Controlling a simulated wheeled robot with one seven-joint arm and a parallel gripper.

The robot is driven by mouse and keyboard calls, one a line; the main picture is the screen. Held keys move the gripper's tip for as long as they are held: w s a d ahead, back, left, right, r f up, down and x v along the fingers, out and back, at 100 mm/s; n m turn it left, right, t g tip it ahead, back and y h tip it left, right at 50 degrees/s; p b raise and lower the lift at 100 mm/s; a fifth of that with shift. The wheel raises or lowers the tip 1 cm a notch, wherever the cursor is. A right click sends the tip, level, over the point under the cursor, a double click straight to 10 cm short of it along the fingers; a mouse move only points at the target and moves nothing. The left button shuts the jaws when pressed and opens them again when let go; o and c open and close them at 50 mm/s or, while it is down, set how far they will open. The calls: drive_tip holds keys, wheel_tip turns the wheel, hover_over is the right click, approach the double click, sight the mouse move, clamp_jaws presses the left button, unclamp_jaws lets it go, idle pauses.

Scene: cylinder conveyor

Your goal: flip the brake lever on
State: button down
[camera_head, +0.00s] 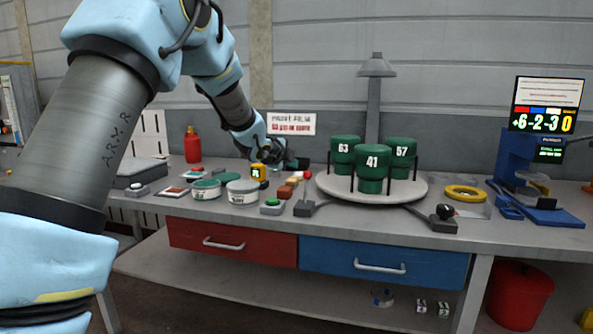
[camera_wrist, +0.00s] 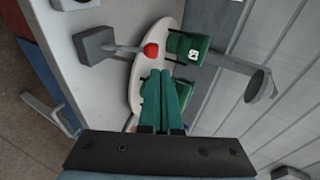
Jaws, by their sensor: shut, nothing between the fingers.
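A lever with a red knob (camera_head: 307,175) stands on a grey base block (camera_head: 309,208) at the front of the bench, left of the round turntable (camera_head: 335,190). In the wrist view its knob (camera_wrist: 151,50) and block (camera_wrist: 92,45) show beyond my fingertips, with a thin rod between them. A second grey block with a black knob (camera_head: 445,212) sits at the turntable's front right. I cannot read which one is the brake lever. My gripper (camera_head: 298,163) is left of the turntable, near the red knob. In the wrist view its green fingers (camera_wrist: 164,76) are together and empty, apart from the knob.
Green cylinders 63 (camera_head: 344,163), 41 (camera_head: 371,175) and 57 (camera_head: 401,170) stand on the turntable among black posts. Round tins (camera_head: 242,192), small blocks and a green button (camera_head: 272,205) crowd the left. A yellow ring (camera_head: 465,193) lies right. A lamp post (camera_head: 375,110) rises behind.

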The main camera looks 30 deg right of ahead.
drive_tip(key=shift+v, duration=2.5)
drive_tip(key=shift+d+r, duration=0.1)
drive_tip(key=shift+r, duration=0.1)
drive_tip(key=s+a+f+n+y+p, duration=0.1)
drive_tip(key=a+f+n+y, duration=0.3)
drive_tip(key=a, duration=0.6)
drive_tip(key=s+a+f+n+y, duration=0.1)
drive_tip(key=a+n, duration=0.5)
drive_tip(key=a, duration=0.3)
drive_tip(key=a+f+n+y+p, duration=0.1)
drive_tip(key=a+f+n+y, duration=0.3)
drive_tip(key=a, duration=0.6)
drive_tip(key=s+a+f+n+g, duration=0.2)
drive_tip(key=s+a+n, duration=0.4)
drive_tip(key=s, duration=0.3)
drive_tip(key=s+a+f+n+g+y+p, duration=0.1)
drive_tip(key=s+a+n+g, duration=0.3)
drive_tip(key=s+a, duration=0.5)
drive_tip(key=s+n, duration=0.1)
drive_tip(key=n, duration=0.1)
drive_tip(key=shift+f+n, duration=0.4)
drive_tip(key=shift+d, duration=0.15)
